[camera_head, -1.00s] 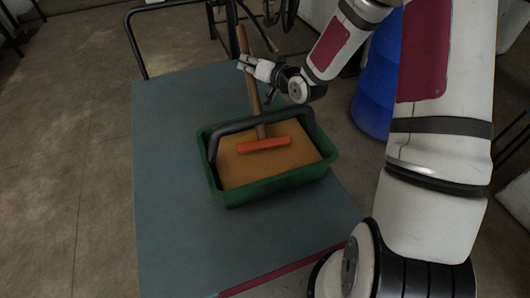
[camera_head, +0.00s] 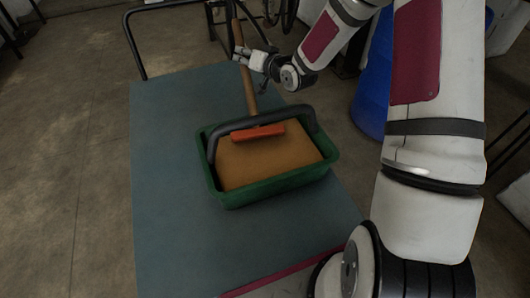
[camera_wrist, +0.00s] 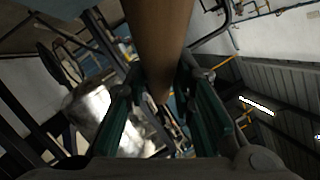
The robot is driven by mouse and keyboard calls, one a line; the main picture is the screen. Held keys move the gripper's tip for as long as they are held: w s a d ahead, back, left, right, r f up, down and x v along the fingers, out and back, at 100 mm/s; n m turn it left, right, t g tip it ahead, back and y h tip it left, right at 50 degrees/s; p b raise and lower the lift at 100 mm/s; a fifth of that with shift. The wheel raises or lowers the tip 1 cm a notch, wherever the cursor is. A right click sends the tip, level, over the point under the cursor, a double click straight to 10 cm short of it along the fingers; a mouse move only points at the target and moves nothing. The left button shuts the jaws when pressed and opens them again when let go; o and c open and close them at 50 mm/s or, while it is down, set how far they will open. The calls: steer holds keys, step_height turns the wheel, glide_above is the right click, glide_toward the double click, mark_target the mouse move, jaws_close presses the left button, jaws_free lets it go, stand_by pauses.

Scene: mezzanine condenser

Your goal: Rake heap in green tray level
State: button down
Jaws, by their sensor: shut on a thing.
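The green tray (camera_head: 278,188) stands on the blue-grey cart top with its dark arched handle (camera_head: 240,124) up. An orange-brown fill (camera_head: 270,160) lies in it and looks fairly flat from here. A rake with a red-orange head (camera_head: 258,133) and a wooden shaft (camera_head: 248,90) leans up from the tray's far part. The head overlaps the handle in the view; I cannot tell if it touches the fill. My gripper (camera_head: 243,58) is shut on the upper shaft. In the wrist view the shaft (camera_wrist: 160,40) runs between my green fingers (camera_wrist: 155,110).
The cart top (camera_head: 170,200) is clear left of and in front of the tray. A black push rail (camera_head: 136,45) rises at the cart's far end. A blue barrel (camera_head: 373,95) stands at the right, behind my arm.

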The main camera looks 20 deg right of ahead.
step_height(320, 180, up, 16)
steer(key=p, duration=1)
steer(key=shift+p, duration=0.4)
stand_by(0.5)
steer(key=s+a+r+m+h+p, duration=0.1)
steer(key=s+r+h+p, duration=0.1)
steer(key=s, duration=0.4)
steer(key=s+a+r+m+h+p, duration=0.1)
steer(key=s+r+m+h+p, duration=0.1)
steer(key=s+r+p, duration=0.2)
steer(key=shift+s+a+r+t, duration=0.3)
steer(key=shift+s+a, duration=0.1)
steer(key=shift+s, duration=0.95)
